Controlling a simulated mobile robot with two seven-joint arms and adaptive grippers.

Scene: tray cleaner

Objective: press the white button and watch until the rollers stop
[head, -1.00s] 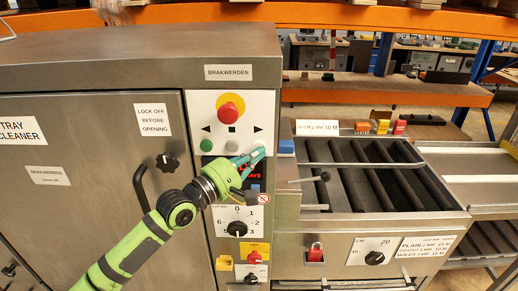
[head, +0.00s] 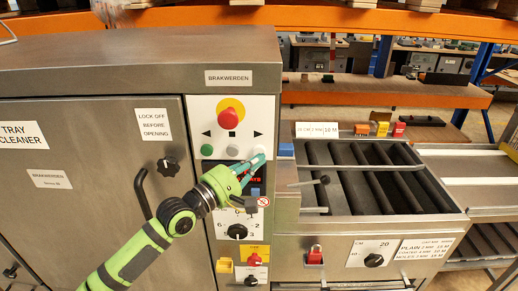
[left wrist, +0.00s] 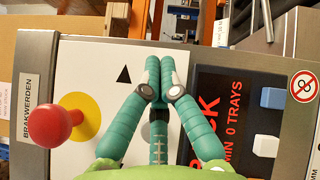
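The control panel has a green button (head: 206,150) under the left arrow and a pale grey-white round button (head: 232,150) under the black square. My left gripper (head: 260,160) is in front of the panel, its tips below the right arrow. That view also shows a small white square key (left wrist: 265,145) and a blue key (left wrist: 270,97) beside the display. Dark rollers (head: 365,180) lie in the open bed at right.
A red mushroom knob (head: 231,113) sits above the buttons; it also shows in the left wrist view (left wrist: 55,125). A display (left wrist: 215,110) with red text is partly behind my gripper. A handle rod (head: 308,182) stands out before the roller bed. A dial (head: 237,231) is below.

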